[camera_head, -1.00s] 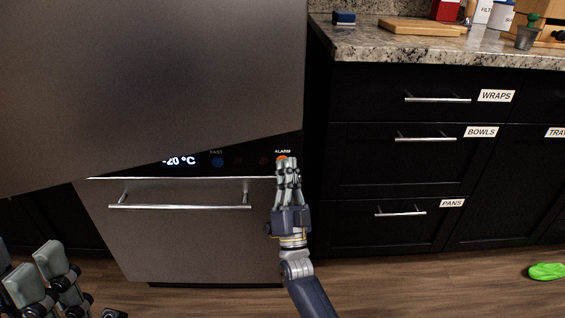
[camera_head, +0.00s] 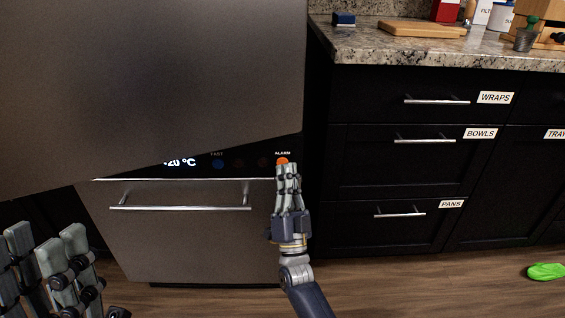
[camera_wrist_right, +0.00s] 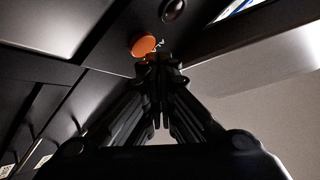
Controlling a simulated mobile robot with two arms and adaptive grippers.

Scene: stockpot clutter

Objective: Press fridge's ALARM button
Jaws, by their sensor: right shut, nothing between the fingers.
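The orange ALARM button (camera_head: 282,160) sits at the right end of the fridge's dark control strip, under its white ALARM label. In the right wrist view the orange button (camera_wrist_right: 142,46) shows as a round disc standing out from the panel. My right gripper (camera_head: 287,168) is shut and empty, its fingertips just below the button. In the wrist view its fingertips (camera_wrist_right: 160,62) are close beside the button; I cannot tell whether they touch it. My left gripper (camera_head: 48,245) is at the lower left, cut off by the frame, and its opening is unclear.
A lower drawer handle (camera_head: 180,207) sticks out below. Black cabinets (camera_head: 400,160) stand right. A green item (camera_head: 546,271) lies on the floor.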

